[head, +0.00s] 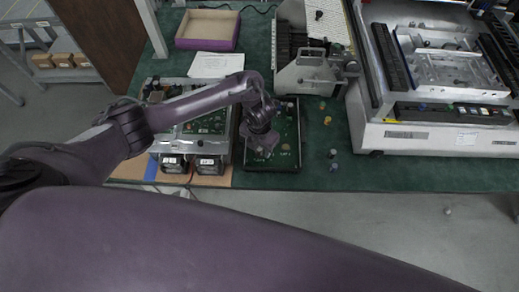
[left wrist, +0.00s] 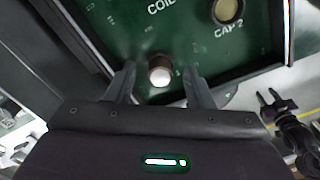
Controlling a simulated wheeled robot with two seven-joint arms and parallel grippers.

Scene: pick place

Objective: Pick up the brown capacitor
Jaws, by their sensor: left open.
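The brown capacitor (left wrist: 160,70), a short cylinder with a pale top, stands on a green circuit board (left wrist: 128,38) in the left wrist view. My left gripper (left wrist: 159,80) is open, with one finger on each side of the capacitor. I cannot tell whether either finger touches it. In the head view my left gripper (head: 262,145) is over the board in a black tray (head: 271,167), and it hides the capacitor there. My right gripper is not clearly shown in either view.
A round part labelled CAP 2 (left wrist: 228,10) is on the same board. A metal-framed unit (head: 222,143) stands left of the tray, and a grey machine (head: 306,78) behind it. Small loose parts (head: 333,160) lie on the green table (head: 400,174) to the right.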

